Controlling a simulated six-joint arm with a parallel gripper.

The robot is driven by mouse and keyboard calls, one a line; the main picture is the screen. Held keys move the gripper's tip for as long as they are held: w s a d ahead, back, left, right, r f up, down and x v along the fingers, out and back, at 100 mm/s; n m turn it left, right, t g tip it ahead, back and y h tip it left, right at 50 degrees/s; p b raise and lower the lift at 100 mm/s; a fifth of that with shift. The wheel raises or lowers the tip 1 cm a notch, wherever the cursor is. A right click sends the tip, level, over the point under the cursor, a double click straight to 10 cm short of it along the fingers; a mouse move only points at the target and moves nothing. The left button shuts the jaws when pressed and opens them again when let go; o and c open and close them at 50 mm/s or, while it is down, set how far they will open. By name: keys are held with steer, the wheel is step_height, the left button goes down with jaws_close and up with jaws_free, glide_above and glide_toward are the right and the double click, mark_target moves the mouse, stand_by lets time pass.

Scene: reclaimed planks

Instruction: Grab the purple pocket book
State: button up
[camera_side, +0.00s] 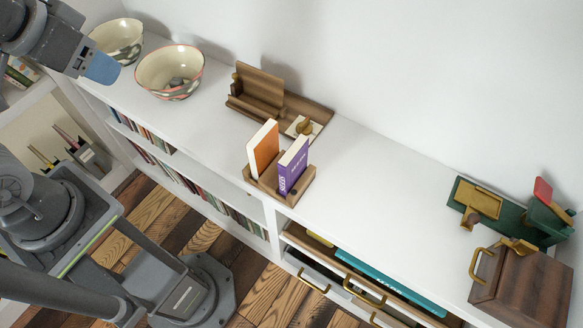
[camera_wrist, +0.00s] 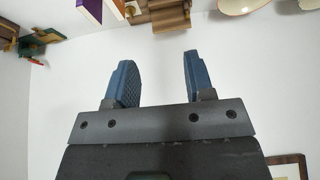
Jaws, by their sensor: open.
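The purple pocket book (camera_side: 292,166) stands upright in a small wooden holder (camera_side: 266,189) on the white shelf top, with an orange book (camera_side: 263,149) upright to its left. In the wrist view the purple book (camera_wrist: 91,8) shows at the top edge, partly cut off. My gripper (camera_side: 103,68) is at the upper left in the side view, well away from the books and near the bowls. In the wrist view my gripper (camera_wrist: 155,78) has its two blue fingers apart with nothing between them.
Two patterned bowls, one (camera_side: 170,72) nearer the books and one (camera_side: 118,40) farther left, stand on the shelf top (camera_side: 380,170). A wooden desk organizer (camera_side: 258,92) is behind the books. A green organizer (camera_side: 510,212) and wooden box (camera_side: 522,287) stand at the right. A drawer (camera_side: 360,272) below is open.

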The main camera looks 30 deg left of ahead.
steer(key=shift+o, duration=0.4)
steer(key=g, duration=0.6)
glide_above(294, 150)
step_height(294, 150, down, 13)
step_height(294, 150, down, 8)
steer(key=shift+f, duration=3)
